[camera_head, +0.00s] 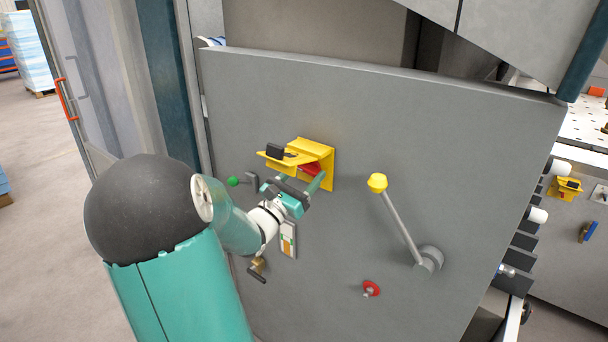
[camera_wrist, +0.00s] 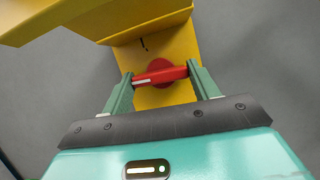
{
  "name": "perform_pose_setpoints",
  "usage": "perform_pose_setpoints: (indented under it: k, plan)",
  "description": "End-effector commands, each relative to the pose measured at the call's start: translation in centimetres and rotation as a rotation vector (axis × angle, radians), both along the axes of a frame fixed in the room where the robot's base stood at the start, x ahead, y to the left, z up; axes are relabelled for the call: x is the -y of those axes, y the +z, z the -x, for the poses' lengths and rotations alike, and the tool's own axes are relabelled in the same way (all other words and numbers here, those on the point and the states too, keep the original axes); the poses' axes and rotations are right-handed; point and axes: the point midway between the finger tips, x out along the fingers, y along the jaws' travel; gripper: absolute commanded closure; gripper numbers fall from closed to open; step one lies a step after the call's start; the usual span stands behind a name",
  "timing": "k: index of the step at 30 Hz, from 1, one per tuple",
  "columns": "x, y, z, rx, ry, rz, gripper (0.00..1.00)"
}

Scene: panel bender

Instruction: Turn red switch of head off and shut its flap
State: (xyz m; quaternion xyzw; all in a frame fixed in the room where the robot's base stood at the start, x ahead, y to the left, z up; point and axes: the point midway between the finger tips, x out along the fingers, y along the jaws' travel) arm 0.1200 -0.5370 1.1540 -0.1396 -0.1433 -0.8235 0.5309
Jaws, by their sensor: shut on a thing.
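The red switch (camera_wrist: 158,73) is a rotary handle on a yellow housing (camera_wrist: 188,45), lying nearly level across the wrist view with a white mark toward its left end. My gripper (camera_wrist: 160,78) is shut on the handle, one green finger at each end. In the head view, my gripper (camera_head: 301,183) reaches up to the red switch (camera_head: 311,169), which is partly hidden under the yellow flap (camera_head: 289,157). The flap is raised and sticks out from the yellow housing (camera_head: 327,166), above my fingers. It also shows at the top left of the wrist view (camera_wrist: 60,15).
The grey panel (camera_head: 440,130) also carries a green knob (camera_head: 233,181), a yellow-knobbed lever (camera_head: 402,228) and a small red knob (camera_head: 371,288). Another yellow housing (camera_head: 567,186) sits on the machine at the far right. Open floor lies at the left.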

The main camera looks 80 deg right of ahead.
Motion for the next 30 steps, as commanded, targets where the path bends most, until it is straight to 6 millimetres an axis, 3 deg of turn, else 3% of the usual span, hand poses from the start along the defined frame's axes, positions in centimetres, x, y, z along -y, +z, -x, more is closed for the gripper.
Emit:
perform_pose_setpoints:
  k: [21, 22, 24, 25, 30]
  plan:
    - [-0.11, -0.2, -0.02, -0.096, 0.002, -0.046, 0.63]
    - [-0.11, -0.2, -0.02, -0.096, 0.002, -0.046, 0.36]
    - [-0.09, -0.17, -0.01, -0.096, 0.002, -0.046, 0.22]
    - [-0.09, -0.16, -0.01, -0.096, 0.002, -0.045, 0.18]
    - [-0.07, -0.1, 0.02, -0.095, 0.001, -0.043, 0.18]
